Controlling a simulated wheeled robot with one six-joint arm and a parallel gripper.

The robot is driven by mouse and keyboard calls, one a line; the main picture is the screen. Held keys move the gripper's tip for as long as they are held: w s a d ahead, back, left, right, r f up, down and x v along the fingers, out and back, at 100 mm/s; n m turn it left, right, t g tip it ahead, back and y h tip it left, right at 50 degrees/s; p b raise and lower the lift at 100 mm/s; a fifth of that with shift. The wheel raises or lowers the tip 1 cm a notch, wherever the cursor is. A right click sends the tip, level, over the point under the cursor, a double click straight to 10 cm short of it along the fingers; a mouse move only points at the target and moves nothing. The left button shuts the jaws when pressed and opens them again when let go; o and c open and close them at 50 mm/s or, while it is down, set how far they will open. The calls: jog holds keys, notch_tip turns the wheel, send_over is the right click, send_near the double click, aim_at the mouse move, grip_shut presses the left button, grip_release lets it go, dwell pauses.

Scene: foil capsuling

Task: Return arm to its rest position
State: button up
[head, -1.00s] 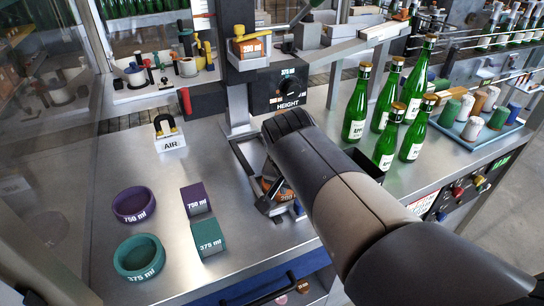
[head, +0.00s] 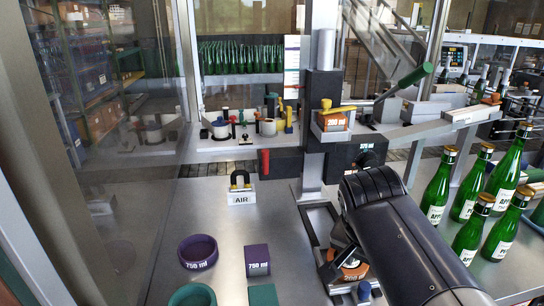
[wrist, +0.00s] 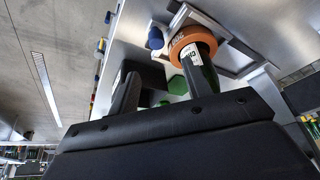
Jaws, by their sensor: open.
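My gripper (wrist: 165,85) shows in the wrist view with its dark fingers apart. In the head view, my dark wrist link (head: 375,195) hides most of it, low over the work table (head: 200,222). Just beyond the fingers in the wrist view is an orange ring (wrist: 184,38) with a dark, white-labelled piece inside it, which looks like a bottle (wrist: 194,60). I cannot tell whether a finger touches it. In the head view an orange numbered part (head: 353,271) sits in the metal frame beside my wrist.
Green bottles (head: 466,195) stand at the right. The machine column (head: 320,100) rises behind my wrist, with a green-handled lever (head: 415,75). A purple 750 ml ring (head: 197,252), purple block (head: 257,260), teal ring (head: 192,295) and AIR fitting (head: 241,190) are at the left.

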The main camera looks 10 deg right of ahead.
aim_at(362, 283)
jog(key=x, duration=1)
jog(key=shift+f, duration=0.2)
jog(key=shift+w+d+f, duration=0.15)
jog(key=shift+f, duration=0.1)
jog(key=shift+w, duration=0.2)
jog(key=shift+r, duration=0.1)
